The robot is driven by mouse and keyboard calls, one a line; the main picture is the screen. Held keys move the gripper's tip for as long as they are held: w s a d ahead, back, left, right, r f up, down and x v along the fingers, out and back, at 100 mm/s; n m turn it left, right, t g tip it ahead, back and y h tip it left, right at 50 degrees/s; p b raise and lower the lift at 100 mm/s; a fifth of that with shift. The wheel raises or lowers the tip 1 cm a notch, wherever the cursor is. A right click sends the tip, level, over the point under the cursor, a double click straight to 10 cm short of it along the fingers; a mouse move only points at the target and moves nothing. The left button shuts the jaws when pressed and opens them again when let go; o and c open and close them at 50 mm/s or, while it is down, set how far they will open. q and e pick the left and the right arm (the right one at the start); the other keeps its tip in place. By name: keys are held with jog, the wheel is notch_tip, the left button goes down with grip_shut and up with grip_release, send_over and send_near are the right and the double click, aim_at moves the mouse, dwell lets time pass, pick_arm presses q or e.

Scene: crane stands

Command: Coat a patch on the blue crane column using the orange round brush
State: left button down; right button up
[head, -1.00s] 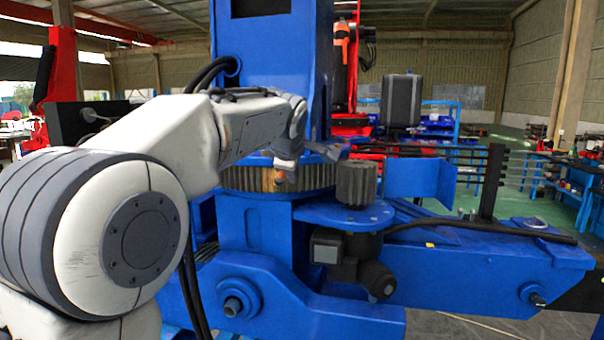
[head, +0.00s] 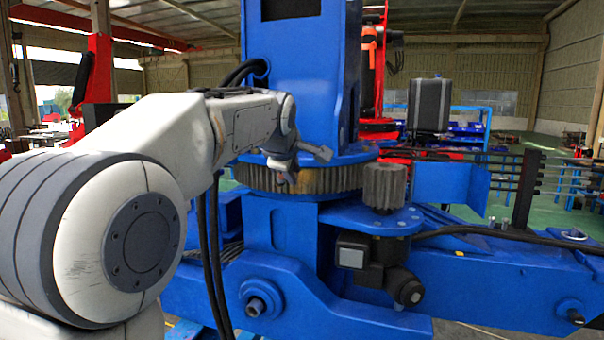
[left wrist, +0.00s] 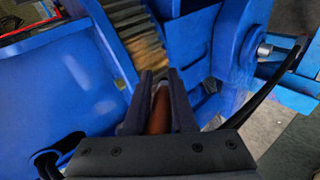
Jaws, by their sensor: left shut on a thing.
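The blue crane column (head: 300,65) stands upright in the middle of the head view, above a toothed ring (head: 330,180). A broad blue surface (left wrist: 55,95) fills the left of the left wrist view, beside the ring's teeth (left wrist: 130,30). My left gripper (head: 302,158) is in front of the column's foot, near the ring. In the left wrist view its fingers (left wrist: 158,85) are shut on the orange round brush (left wrist: 158,112). Only the orange handle shows clearly between the fingers; the bristles are hard to make out. Contact with the column cannot be told. My right gripper is out of view.
A grey pinion (head: 384,186) and a dark motor (head: 375,262) sit right of the ring. A blue crane arm (head: 500,275) reaches right, with a black cable (head: 480,232) along it. Black hoses hang by the column. Green floor shows at the back right.

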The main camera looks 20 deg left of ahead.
pick_arm(q)
jog(key=shift+s+a, duration=0.15)
jog(key=shift+a, duration=0.4)
jog(key=shift+r+p, duration=0.75)
jog(key=shift+r, duration=0.1)
jog(key=shift+w+d, duration=1.75)
jog(key=shift+d, duration=3.35)
jog(key=shift+s+a+b, duration=0.35)
jog(key=shift+s+a, duration=0.2)
jog(key=shift+a, duration=1.15)
jog(key=shift+s+a+b, duration=0.4)
jog(key=shift+s+a, duration=0.15)
jog(key=shift+a, duration=1.2)
jog(key=shift+s+a+b, duration=0.35)
jog(key=shift+s+a, duration=0.2)
jog(key=shift+a, duration=1.15)
